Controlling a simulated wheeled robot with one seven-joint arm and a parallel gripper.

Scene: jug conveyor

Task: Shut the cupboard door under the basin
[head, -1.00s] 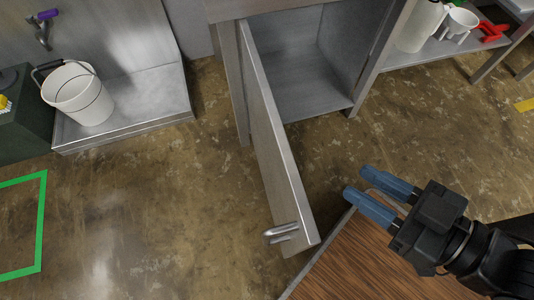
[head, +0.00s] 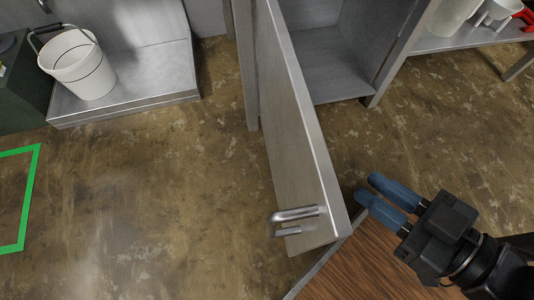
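The grey metal cupboard door (head: 296,140) stands wide open, swung out towards me, with its hinge edge at the top. Its bar handle (head: 295,215) is near the free end, on the left face. The cupboard (head: 330,55) behind it is open, and its visible inside looks empty. My gripper (head: 377,193) is to the right of the door's free end, on the side away from the handle. Its two blue fingers are apart with nothing between them. A small gap shows between fingers and door in the picture. The basin is not in view.
A white bucket (head: 83,67) stands on a metal ledge (head: 130,100) at upper left, beside a dark green box (head: 22,90). A shelf (head: 450,40) with white containers and a red item is at upper right. Wood-grain surface (head: 365,265) lies below my gripper. Floor left of the door is clear.

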